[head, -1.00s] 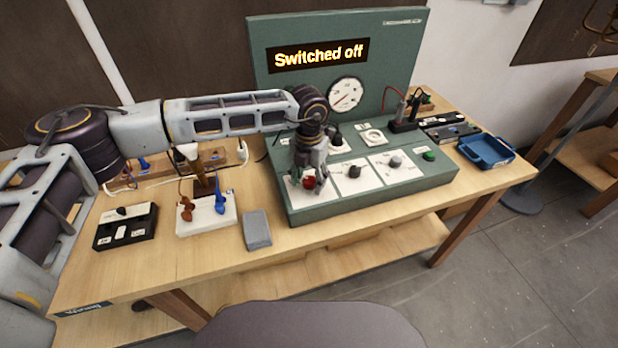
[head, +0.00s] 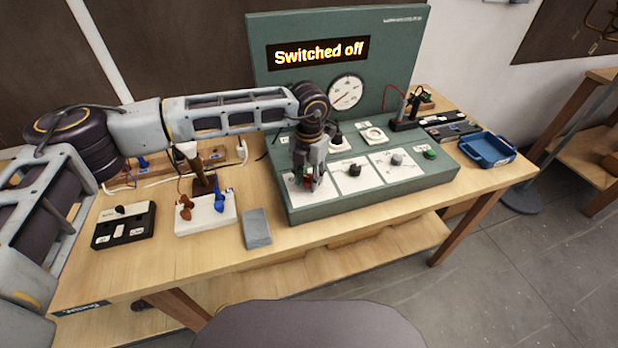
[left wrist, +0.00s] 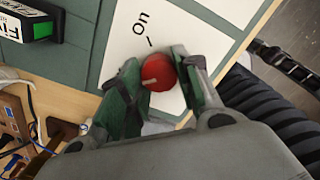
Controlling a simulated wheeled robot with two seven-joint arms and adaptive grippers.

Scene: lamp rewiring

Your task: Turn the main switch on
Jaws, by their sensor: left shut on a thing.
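The main switch is a red round knob (left wrist: 160,74) on a white plate marked "On" (left wrist: 135,38), with a pale pointer line on the knob. In the left wrist view my left gripper (left wrist: 155,82) has its green-padded fingers closed on both sides of the knob. In the head view my left gripper (head: 308,184) points down over the left plate of the green panel (head: 350,204) and mostly hides the knob. The panel's display (head: 318,53) reads "Switched off". My right gripper is not in view.
A black knob (head: 354,170) and a grey knob (head: 396,160) sit on plates to the right, then a green button (head: 429,154). A round gauge (head: 346,92) is on the backboard. A grey block (head: 257,229) and a white terminal block (head: 206,216) stand left of the panel.

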